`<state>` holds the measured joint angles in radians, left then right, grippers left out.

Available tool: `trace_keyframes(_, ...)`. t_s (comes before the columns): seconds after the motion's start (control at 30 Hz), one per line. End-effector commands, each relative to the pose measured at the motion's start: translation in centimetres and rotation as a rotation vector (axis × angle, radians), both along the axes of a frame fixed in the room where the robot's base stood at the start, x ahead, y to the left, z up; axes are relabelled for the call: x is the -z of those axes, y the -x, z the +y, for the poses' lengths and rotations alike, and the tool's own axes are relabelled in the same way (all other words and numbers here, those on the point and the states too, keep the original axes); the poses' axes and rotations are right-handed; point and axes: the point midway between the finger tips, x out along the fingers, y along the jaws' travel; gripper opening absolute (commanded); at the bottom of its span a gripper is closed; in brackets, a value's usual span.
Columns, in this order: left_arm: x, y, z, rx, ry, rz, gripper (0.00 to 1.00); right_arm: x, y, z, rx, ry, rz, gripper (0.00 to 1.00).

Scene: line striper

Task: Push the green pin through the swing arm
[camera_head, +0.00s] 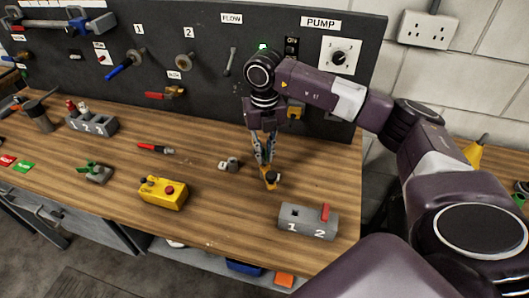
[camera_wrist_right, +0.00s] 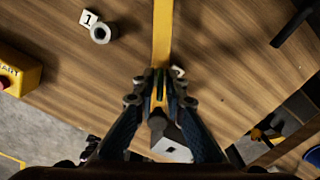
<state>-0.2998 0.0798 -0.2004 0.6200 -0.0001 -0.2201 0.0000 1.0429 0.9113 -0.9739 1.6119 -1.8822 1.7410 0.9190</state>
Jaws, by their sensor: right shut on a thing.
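My right gripper (camera_head: 266,164) is over the middle of the wooden bench, pointing down. It is shut on a yellow piece (camera_head: 268,172) with a dark end, just above or at the bench top; I cannot tell if it touches. In the wrist view the fingers (camera_wrist_right: 160,80) close on this piece, which shows as a long yellow bar (camera_wrist_right: 163,35). A small grey fixture with a green part (camera_head: 95,170) stands at the left of the bench, well apart from the gripper. I cannot tell its pin from its swing arm. My left gripper is not in view.
A grey block marked 1 and 2 (camera_head: 308,220) with a red piece stands at the bench's front right. A yellow button box (camera_head: 162,193), a small grey ring part (camera_head: 231,163) and a red tool (camera_head: 155,148) lie leftward. A dark panel (camera_head: 210,85) rises behind.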

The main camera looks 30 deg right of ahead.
Motion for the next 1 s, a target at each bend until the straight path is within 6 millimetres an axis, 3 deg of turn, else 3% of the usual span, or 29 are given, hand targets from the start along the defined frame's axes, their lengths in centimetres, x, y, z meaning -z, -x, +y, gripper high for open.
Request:
trace_keyframes(0.93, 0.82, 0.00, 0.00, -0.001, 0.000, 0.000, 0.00, 1.05, 0.00, 0.01, 0.000, 0.000, 0.000, 0.00)
trace_keyframes(0.97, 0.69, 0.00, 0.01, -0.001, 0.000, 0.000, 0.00, 0.90, -0.01, 0.01, 0.000, 0.000, 0.000, 0.14)
trace_keyframes(1.0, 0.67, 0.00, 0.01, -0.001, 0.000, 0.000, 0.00, 0.88, -0.01, 0.01, 0.000, 0.000, 0.000, 0.19)
